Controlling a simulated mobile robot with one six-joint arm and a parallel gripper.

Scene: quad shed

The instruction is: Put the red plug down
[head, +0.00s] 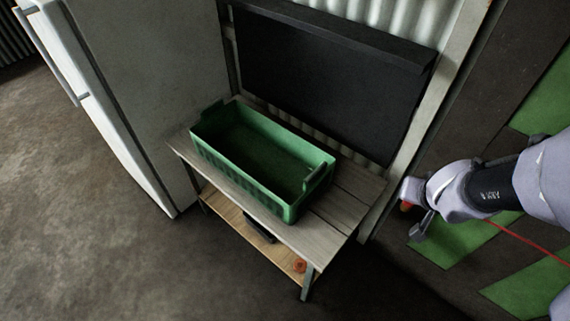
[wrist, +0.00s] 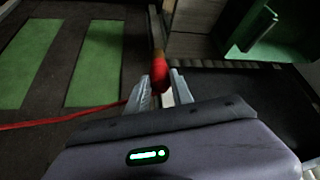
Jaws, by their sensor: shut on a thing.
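The red plug (wrist: 159,68) is between the two fingers of my gripper (wrist: 161,80) in the wrist view, with a brownish end pointing away. My gripper is shut on it. In the head view my gripper (head: 415,212) is at the right, in the air to the right of the wooden table, and only a small bit of the red plug (head: 406,206) shows by its fingers. A red cable (head: 515,237) trails off below my arm; it also shows at the left in the wrist view (wrist: 60,122).
A green crate (head: 245,180), seemingly empty, stands on the wooden table (head: 325,235); bare tabletop shows at its right. The lower shelf (head: 232,215) holds a dark item and a small orange thing (head: 299,265). A white fridge (head: 150,80) stands left. Green floor patches (head: 460,240) lie right.

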